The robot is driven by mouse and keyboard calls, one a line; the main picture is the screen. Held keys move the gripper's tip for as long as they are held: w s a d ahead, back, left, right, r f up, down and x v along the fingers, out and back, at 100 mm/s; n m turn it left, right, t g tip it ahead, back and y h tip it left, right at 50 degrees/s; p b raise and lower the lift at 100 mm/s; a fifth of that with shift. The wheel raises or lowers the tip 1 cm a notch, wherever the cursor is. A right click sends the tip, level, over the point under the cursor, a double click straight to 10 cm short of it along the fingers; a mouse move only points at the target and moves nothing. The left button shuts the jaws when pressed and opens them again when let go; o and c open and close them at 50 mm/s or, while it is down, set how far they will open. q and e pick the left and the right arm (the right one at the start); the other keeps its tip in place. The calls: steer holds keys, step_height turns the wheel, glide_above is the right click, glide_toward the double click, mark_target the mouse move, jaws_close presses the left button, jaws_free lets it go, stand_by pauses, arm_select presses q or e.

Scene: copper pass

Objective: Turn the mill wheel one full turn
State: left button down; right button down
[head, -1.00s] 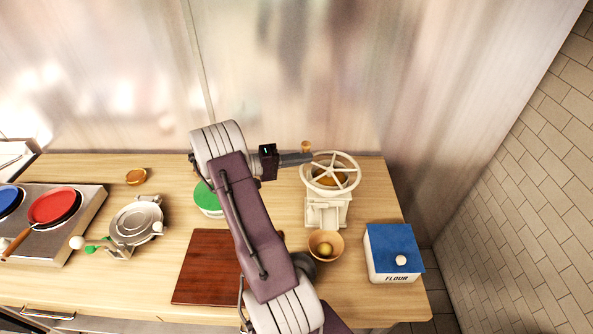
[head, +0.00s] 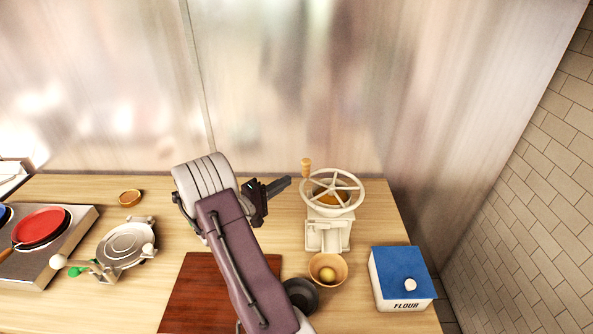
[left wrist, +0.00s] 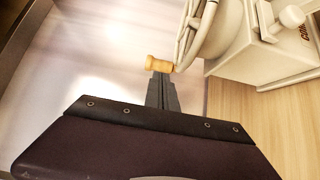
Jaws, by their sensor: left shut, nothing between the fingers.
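The cream mill (head: 328,232) stands on the wooden counter, with its spoked wheel (head: 346,206) on top. The wheel's wooden handle (head: 306,168) stands up at the wheel's back left. My left gripper (head: 288,181) is shut and empty, a little left of the wheel and apart from it in the head view. In the left wrist view the shut fingers (left wrist: 162,84) point toward the handle (left wrist: 159,63), which appears just beyond their tips; I cannot tell whether they touch there. A wooden bowl (head: 338,266) with a round yellowish thing in it sits before the mill. My right gripper is not in view.
A flour box (head: 390,292) with a blue lid stands right of the mill. A dark red board (head: 190,285) lies under my left arm. A metal press (head: 125,245) and a red pan (head: 38,226) on a hob are at left. A metal wall rises behind.

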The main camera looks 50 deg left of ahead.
mark_target(303, 170)
arm_select(q)
steer(key=w, duration=0.1)
steer(key=w+p, duration=0.1)
steer(key=w, duration=0.2)
steer(key=shift+w+a+r+p, duration=0.1)
steer(key=shift+w+a+p, duration=0.15)
steer(key=shift+w+p, duration=0.1)
steer(key=shift+w+a, duration=0.1)
steer(key=shift+w, duration=0.4)
